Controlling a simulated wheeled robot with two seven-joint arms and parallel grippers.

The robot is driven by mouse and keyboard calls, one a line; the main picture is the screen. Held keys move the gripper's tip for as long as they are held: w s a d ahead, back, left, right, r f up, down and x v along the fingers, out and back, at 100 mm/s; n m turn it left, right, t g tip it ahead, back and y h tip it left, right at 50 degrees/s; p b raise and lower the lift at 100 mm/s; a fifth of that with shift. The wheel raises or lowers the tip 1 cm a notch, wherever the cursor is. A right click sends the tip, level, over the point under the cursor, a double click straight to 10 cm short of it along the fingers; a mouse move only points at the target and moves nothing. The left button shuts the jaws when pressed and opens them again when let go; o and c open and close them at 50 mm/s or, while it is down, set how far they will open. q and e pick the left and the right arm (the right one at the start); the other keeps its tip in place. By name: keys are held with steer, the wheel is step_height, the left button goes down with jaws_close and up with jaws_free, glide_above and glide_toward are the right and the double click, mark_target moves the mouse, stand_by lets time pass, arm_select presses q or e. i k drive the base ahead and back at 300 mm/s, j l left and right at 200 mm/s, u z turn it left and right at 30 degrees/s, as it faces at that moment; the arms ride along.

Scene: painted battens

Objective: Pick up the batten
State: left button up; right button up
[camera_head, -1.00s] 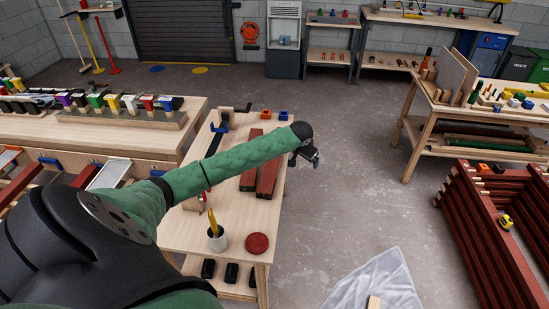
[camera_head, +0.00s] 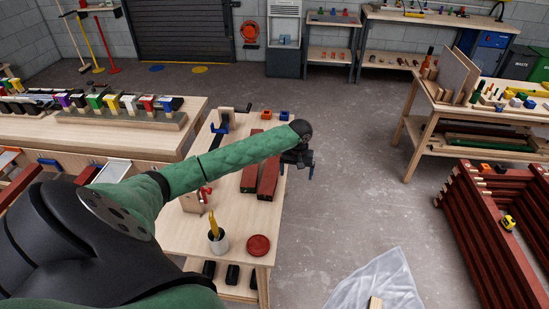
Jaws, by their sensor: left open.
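Two dark red painted battens lie side by side on the light wooden table (camera_head: 240,220). The right batten (camera_head: 268,180) is near the table's right edge. The left batten (camera_head: 249,178) is partly hidden behind my green left arm, which crosses over their far part. My left gripper (camera_head: 297,168) hangs at the table's right edge, just right of the right batten. It is open with nothing seen between its fingers. I cannot tell whether it touches the batten. My right gripper is out of view.
A cup with a yellow tool (camera_head: 218,242) and a red disc (camera_head: 258,245) stand near the table's front. A red clamp (camera_head: 205,196) is left of the battens. A stack of dark red beams (camera_head: 480,230) stands right.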

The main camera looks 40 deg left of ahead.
mark_target(269, 181)
steer(key=i+j, duration=0.2)
steer(key=j, duration=0.15)
steer(key=i+j, duration=0.15)
steer(key=j, duration=0.25)
steer(key=i+j, duration=0.2)
steer(key=j, duration=0.15)
